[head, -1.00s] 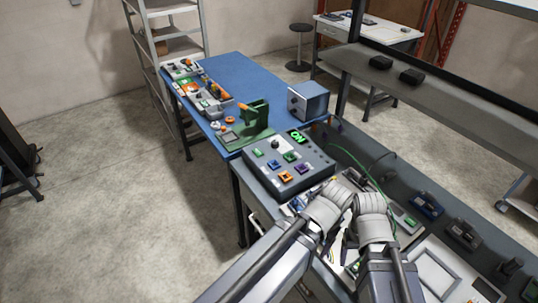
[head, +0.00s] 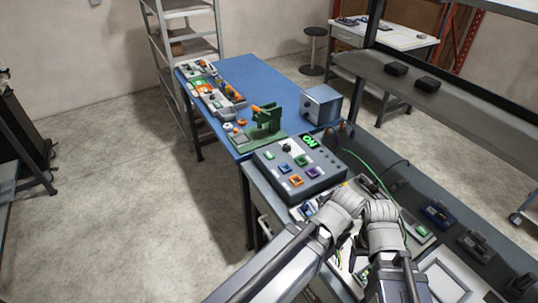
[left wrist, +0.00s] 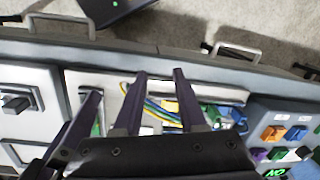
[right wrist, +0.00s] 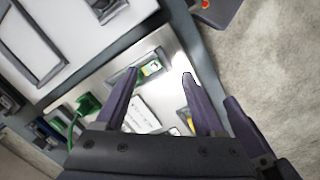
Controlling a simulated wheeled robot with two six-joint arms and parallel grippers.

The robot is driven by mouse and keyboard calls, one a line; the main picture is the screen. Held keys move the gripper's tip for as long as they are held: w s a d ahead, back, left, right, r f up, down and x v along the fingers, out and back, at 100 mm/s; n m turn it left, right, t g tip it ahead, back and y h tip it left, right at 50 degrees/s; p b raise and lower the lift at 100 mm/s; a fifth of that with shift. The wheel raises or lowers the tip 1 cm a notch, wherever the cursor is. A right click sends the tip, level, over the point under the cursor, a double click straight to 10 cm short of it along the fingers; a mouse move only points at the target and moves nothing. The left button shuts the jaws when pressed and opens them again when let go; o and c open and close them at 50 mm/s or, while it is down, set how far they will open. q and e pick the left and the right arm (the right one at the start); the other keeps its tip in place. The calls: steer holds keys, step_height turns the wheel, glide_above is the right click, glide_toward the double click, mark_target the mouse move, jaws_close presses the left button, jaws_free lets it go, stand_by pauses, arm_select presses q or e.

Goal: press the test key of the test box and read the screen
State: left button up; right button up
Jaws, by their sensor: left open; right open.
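The test box (head: 262,171) is a grey case with a black knob and several coloured keys on its sloped top. The keys are green, blue, orange and purple; I cannot read which is the test key. The box also shows at the lower right of the left wrist view (left wrist: 259,115). My left gripper (left wrist: 160,73) is open and empty over a tray of wires, beside the box. My right gripper (right wrist: 160,74) is open and empty over a light panel on the bench. In the head view my wrists hide both fingertips.
A green fixture (head: 265,127) and a blue-grey box (head: 321,104) stand behind the test box on the blue table (head: 250,78). Black devices (head: 437,215) line the bench's right side, below a grey shelf (head: 460,110).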

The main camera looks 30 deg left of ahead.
arm_select(q)
jaws_close()
stand_by(1.2)
